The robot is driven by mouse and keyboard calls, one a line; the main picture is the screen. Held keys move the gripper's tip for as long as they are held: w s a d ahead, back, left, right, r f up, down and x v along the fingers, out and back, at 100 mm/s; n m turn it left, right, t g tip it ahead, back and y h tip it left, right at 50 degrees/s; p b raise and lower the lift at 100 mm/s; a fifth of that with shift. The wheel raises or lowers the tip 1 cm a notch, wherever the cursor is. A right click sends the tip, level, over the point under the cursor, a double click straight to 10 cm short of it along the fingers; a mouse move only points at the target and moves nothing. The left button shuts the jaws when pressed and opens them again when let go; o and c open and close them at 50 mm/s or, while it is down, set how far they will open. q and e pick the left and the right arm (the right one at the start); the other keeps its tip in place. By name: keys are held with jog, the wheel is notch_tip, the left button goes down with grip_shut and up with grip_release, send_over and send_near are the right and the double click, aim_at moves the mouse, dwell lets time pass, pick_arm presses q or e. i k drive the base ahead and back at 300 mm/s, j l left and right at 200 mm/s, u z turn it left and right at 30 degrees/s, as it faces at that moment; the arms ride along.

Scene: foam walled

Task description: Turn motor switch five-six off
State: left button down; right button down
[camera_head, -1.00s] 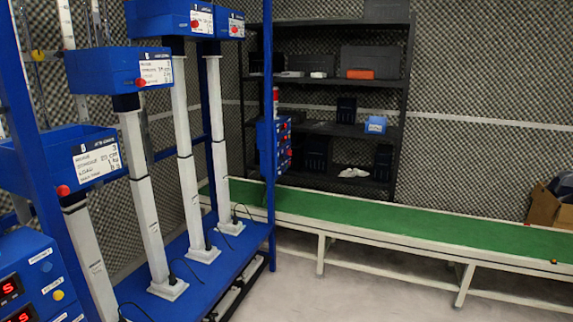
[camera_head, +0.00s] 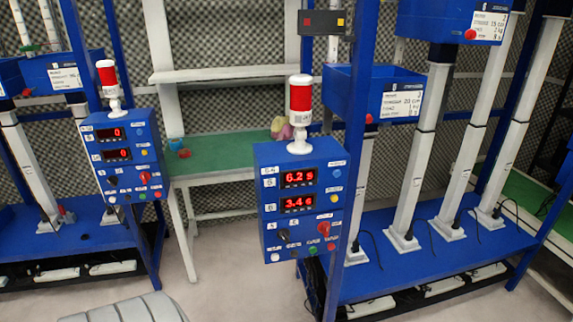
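A blue control box (camera_head: 301,195) stands near the middle on the blue rack frame. It has two lit red displays (camera_head: 299,179) (camera_head: 298,203) reading about 6.29 and 3.46, with small number labels at their left that I cannot read surely. Below them are a black knob (camera_head: 284,236), a red knob switch (camera_head: 323,229) and several small buttons. A second blue control box (camera_head: 126,154) at the left has displays showing 0, a black knob (camera_head: 112,181) and a red knob (camera_head: 145,178). Which switch is marked five-six is too small to tell. Neither gripper is in view.
Red-and-white signal lamps (camera_head: 300,100) (camera_head: 108,77) top both boxes. A blue rack (camera_head: 445,260) with white actuator columns fills the right, and another rack (camera_head: 80,238) stands at the left. A green-topped bench (camera_head: 225,152) is behind. Grey floor (camera_head: 225,285) is open in front.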

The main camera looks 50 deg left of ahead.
aim_at(324, 227)
jog(key=u, duration=1.5)
